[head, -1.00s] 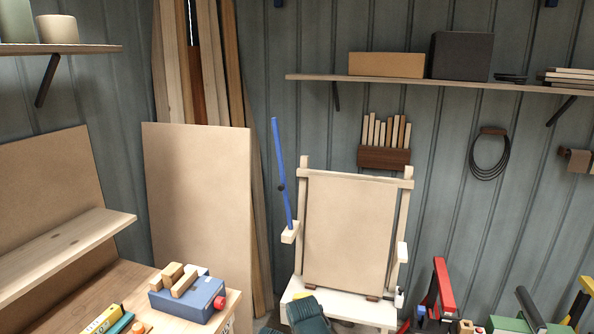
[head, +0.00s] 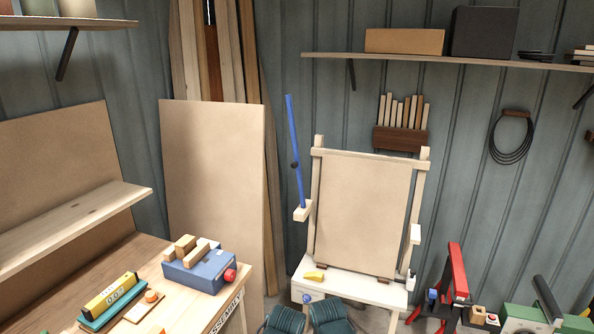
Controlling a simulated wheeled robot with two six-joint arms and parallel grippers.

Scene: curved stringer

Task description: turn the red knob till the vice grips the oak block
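The vice (head: 202,274) is a blue box on the wooden bench at lower left. Its red knob (head: 230,275) sticks out of the right end. Light wooden pieces (head: 196,253) lie on top of the vice; I cannot tell which is the oak block, or whether it is gripped.
On the same bench lie a yellow level (head: 110,291), a teal item and an orange piece. A pale table (head: 365,290) with an upright board stands to the right of the bench. Two dark teal ribbed shapes (head: 331,318) show at the bottom edge, perhaps mine.

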